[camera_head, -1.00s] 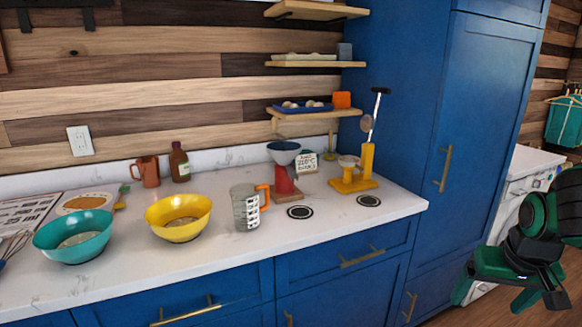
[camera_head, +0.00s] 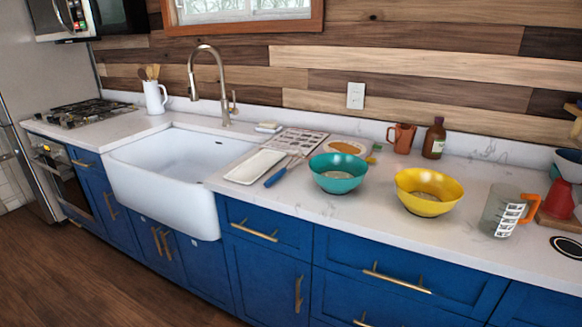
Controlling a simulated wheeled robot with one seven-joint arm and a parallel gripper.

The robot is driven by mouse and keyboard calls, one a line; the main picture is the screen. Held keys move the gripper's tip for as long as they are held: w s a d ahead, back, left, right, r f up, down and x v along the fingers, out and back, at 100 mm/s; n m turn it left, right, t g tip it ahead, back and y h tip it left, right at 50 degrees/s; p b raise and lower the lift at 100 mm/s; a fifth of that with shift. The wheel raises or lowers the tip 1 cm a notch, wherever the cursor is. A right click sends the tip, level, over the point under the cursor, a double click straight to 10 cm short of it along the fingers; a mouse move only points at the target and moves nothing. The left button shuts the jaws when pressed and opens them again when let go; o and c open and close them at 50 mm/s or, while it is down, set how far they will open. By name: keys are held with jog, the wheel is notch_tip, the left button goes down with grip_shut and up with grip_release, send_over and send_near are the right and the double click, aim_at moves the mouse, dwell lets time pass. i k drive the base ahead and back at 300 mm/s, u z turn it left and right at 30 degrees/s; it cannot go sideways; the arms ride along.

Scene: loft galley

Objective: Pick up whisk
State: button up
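The whisk (camera_head: 276,177) lies on the white counter, between the white rectangular tray and the teal bowl. Its blue handle points toward the counter's front edge. Its thin wire end points back toward the printed sheet and is hard to make out. My gripper is not in view.
The white tray (camera_head: 254,167) is just left of the whisk, and the teal bowl (camera_head: 337,184) is to its right. A yellow bowl (camera_head: 427,205) and a measuring jug (camera_head: 503,211) stand farther right. The sink (camera_head: 165,195) and tall faucet (camera_head: 220,85) are left. The floor (camera_head: 110,265) in front is clear.

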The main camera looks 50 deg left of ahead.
aim_at(283, 171)
jog(key=u, duration=1.75)
